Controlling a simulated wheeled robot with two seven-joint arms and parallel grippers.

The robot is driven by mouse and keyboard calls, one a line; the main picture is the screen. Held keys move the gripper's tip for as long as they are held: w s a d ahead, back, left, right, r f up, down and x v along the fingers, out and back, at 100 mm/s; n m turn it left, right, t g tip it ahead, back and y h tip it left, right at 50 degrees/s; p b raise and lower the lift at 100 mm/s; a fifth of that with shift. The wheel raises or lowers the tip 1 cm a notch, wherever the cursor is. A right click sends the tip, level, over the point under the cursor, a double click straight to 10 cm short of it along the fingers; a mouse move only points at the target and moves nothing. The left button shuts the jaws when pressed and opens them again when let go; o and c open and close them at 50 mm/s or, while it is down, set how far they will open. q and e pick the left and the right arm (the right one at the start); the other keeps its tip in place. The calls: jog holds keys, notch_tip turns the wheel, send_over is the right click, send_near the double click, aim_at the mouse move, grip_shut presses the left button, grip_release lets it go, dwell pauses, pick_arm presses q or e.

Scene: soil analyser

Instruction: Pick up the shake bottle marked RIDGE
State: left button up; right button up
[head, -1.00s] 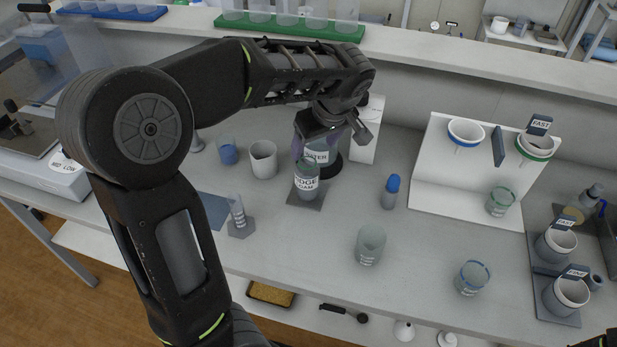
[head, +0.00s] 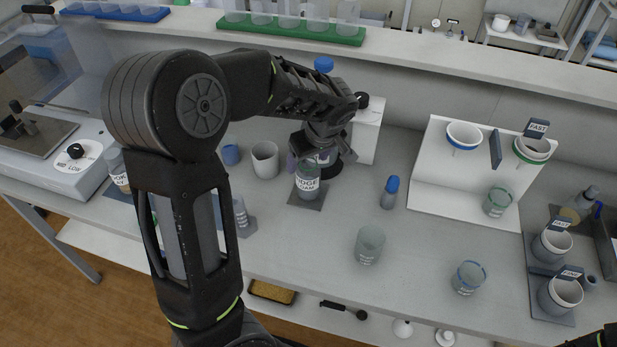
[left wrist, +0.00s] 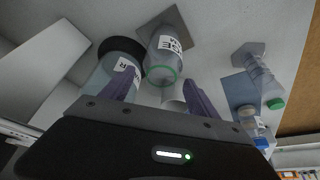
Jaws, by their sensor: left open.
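The RIDGE shake bottle (head: 307,182) is clear with a white label, of which "DGE" shows in the head view. It stands upright on a small grey square mat (head: 318,200). My left gripper (head: 316,156) is just above and behind it, covering its top. In the left wrist view the bottle (left wrist: 164,58) has an open green rim and lies ahead, roughly between the two purple fingers of my open left gripper (left wrist: 160,76). The fingers do not visibly grip it. My right gripper is not clearly seen.
The water bottle (left wrist: 100,72) stands on a black base close beside the RIDGE bottle. A beaker (head: 265,160), a blue-capped bottle (head: 390,192) and a glass cup (head: 369,245) stand around. A white box (head: 367,130) is behind.

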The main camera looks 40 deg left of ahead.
dwell(0.5)
pick_arm(q)
jog(key=shift+s, duration=0.1)
grip_shut()
dwell(0.5)
